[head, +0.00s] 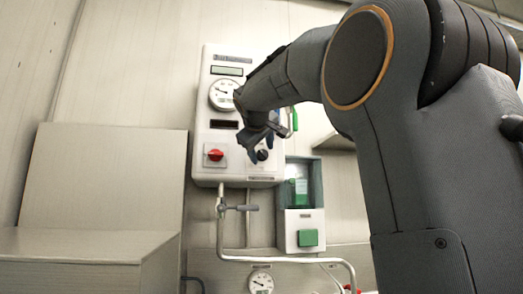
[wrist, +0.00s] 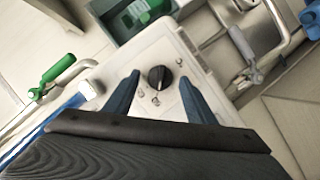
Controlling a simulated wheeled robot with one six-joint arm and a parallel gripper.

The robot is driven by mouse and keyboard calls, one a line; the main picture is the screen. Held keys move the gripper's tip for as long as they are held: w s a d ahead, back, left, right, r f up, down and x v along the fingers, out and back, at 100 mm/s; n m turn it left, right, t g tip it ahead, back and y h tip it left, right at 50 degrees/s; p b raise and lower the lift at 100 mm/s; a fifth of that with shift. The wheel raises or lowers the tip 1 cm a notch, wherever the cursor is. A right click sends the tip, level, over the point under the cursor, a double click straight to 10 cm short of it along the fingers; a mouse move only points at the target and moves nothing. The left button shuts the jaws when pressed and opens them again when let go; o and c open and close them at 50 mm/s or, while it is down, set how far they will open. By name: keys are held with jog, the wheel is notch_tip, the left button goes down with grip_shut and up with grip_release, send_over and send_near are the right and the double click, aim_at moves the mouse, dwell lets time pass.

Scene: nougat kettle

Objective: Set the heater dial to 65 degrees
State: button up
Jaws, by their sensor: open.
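A black round dial (head: 262,155) sits at the lower right of a white control box (head: 205,125) on the wall. In the wrist view the dial (wrist: 159,78) shows a pale pointer line and small marks around it, too small to read. My gripper (head: 262,146) is in front of the dial. Its two blue fingers are open in the wrist view (wrist: 159,75), one on each side of the dial, with a visible gap on both sides. I cannot tell how far the fingertips are from the panel face.
A red knob (head: 215,155) sits left of the dial, with a round gauge (head: 222,95) above. A green-and-grey box (head: 308,238) hangs at the right. A pipe with a valve handle (head: 240,208) runs below. A green-handled lever (wrist: 57,72) shows in the wrist view.

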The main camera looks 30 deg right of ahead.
jog(key=c, duration=1)
jog(key=shift+c, duration=0.2)
jog(key=m+p, duration=0.1)
jog(key=m+y, duration=0.1)
jog(key=p, duration=0.1)
jog(key=shift+s+d+r+m+y+p, duration=0.1)
jog(key=shift+d+r+m+y+p, duration=0.2)
jog(key=shift+m+p, duration=0.1)
jog(key=m+y+p, duration=0.2)
jog(key=m, duration=0.1)
jog(key=shift+d, duration=0.15)
jog(key=shift+f, duration=0.1)
jog(key=o, duration=1)
